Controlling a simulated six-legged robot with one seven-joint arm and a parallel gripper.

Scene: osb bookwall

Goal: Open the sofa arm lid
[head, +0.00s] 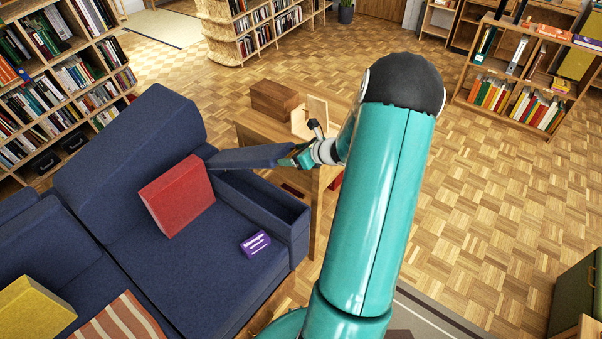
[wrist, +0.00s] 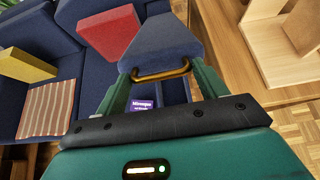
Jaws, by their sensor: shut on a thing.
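The blue sofa arm lid (head: 250,157) is raised above the sofa arm (head: 295,240), with the hollow compartment (head: 262,197) showing beneath it. In the wrist view the lid (wrist: 160,38) fills the top middle, with a brass bar handle (wrist: 160,74) along its near edge. My gripper (head: 294,157) is at the lid's free end. In the wrist view my gripper (wrist: 161,78) has its two green fingers at the handle's ends and is shut on it. The compartment's floor is mostly hidden.
A red cushion (head: 178,195) leans on the sofa beside the lid. A purple box (head: 255,244) lies on the seat. A yellow cushion (head: 35,306) and striped blanket (head: 120,318) are further left. A wooden table (head: 250,130) with a brown box (head: 273,101) stands behind the arm.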

